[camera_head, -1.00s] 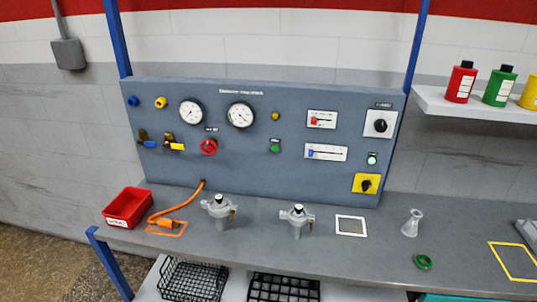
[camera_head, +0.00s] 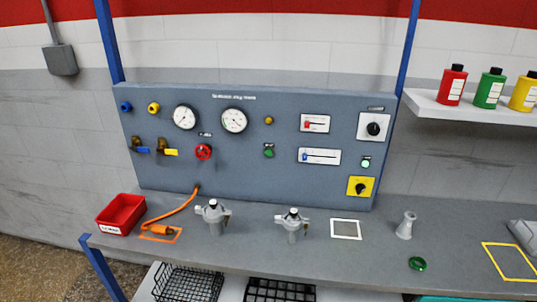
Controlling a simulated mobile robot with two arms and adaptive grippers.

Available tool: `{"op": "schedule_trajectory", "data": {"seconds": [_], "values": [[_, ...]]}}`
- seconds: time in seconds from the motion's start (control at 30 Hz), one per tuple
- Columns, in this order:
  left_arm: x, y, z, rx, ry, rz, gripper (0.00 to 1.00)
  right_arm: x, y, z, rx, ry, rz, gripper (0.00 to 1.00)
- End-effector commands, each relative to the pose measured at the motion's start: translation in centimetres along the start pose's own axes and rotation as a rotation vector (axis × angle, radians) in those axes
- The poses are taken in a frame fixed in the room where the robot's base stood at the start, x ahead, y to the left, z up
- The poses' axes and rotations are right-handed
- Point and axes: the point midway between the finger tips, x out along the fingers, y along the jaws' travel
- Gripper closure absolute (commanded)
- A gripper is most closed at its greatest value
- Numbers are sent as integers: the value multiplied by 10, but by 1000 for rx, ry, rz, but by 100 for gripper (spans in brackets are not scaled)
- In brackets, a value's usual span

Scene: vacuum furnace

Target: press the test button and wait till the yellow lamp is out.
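A grey control panel (camera_head: 285,178) stands upright at the back of the bench. A small yellow lamp (camera_head: 269,120) sits right of the two gauges; I cannot tell whether it is lit. Below it is a green round button (camera_head: 268,151). A pale green round lamp or button (camera_head: 365,163) is at the panel's right side, under a black rotary switch (camera_head: 373,128). The labels are too small to read, so I cannot tell which is the test button.
The bench (camera_head: 200,257) holds a red bin (camera_head: 120,215), an orange hose (camera_head: 180,207), two grey regulators (camera_head: 213,217) (camera_head: 292,225), a flask (camera_head: 405,226) and a green ring (camera_head: 417,264). Bottles (camera_head: 490,88) stand on a shelf at right.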

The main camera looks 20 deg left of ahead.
Motion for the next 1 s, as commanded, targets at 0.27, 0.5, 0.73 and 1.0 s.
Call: {"op": "schedule_trajectory", "data": {"seconds": [0.27, 0.5, 0.73, 1.0], "values": [[0, 0, 0, 0, 0, 0, 98, 0, 0, 0, 0, 0, 0, 70], [0, 0, 0, 0, -1, 0, 100, 0, 0, 0, 0, 0, 0, 70], [0, 0, 1, 0, -1, 0, 100, 0, 0, 0, 0, 0, 0, 70], [0, 0, 1, 0, -2, 0, 100, 0, 0, 0, 0, 0, 0, 70]]}}
